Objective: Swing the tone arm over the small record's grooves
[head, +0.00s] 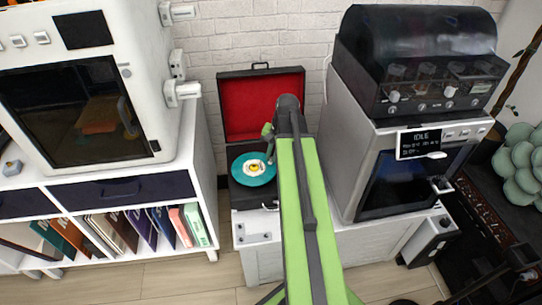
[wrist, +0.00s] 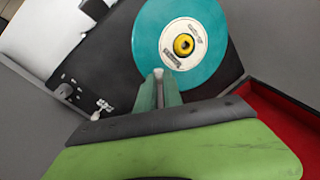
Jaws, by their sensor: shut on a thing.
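The small teal record (head: 244,176) with a cream label and yellow centre lies flat on the black record player (head: 240,196), whose red-lined lid stands open behind it. In the wrist view, the record (wrist: 212,62) fills the upper middle. My gripper (wrist: 159,88) is shut on a thin pale piece, seemingly the tone arm (wrist: 158,75), whose tip shows between the fingers at the record's near edge. I cannot tell its height above the grooves. In the head view, my gripper (head: 270,145) is at the record's right side, and my arm hides the player's right part.
The red-lined lid (head: 262,100) rises behind the player; its red edge (wrist: 285,115) is close at right in the wrist view. A grey machine (head: 375,150) with an amplifier (head: 425,85) on top stands right. A white shelf (head: 130,187) stands left.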

